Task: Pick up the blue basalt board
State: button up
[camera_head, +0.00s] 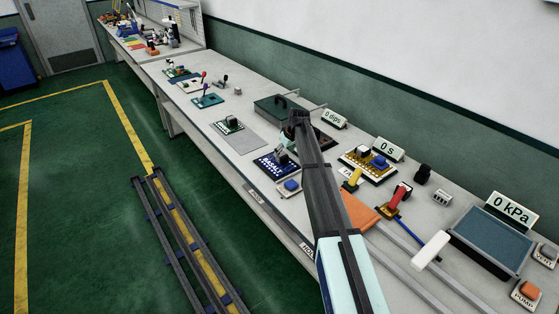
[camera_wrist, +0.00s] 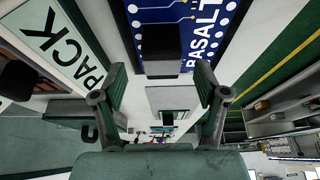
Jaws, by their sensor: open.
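The blue basalt board (camera_head: 266,168) lies flat on the bench near its front edge, with white "BASALT" lettering. In the wrist view the board (camera_wrist: 202,38) fills the top middle, with a black block-shaped handle (camera_wrist: 160,45) standing out from it. My gripper (camera_wrist: 160,72) is open, its two dark fingers apart to the left and right of the handle's line. The handle shows between and beyond the fingertips; I see no contact. In the head view my arm reaches over the bench and partly hides the area around the gripper.
A blue button box (camera_head: 290,187) sits just right of the board. A grey mat (camera_head: 238,136) and another small board (camera_head: 229,125) lie to the left. A "PACK" sign (camera_wrist: 62,48) is close to the left finger in the wrist view. An orange pad (camera_head: 358,207) lies to the right.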

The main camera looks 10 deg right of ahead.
aim_at(282, 154)
jog(key=p+x, duration=0.1)
jog(key=x, duration=0.2)
jog(key=shift+w+a+p, duration=0.15)
jog(key=shift+w+p, duration=0.05)
jog(key=shift+p, duration=0.15)
jog(key=shift+w+f, duration=0.1)
jog(key=shift+f, duration=0.5)
grip_shut()
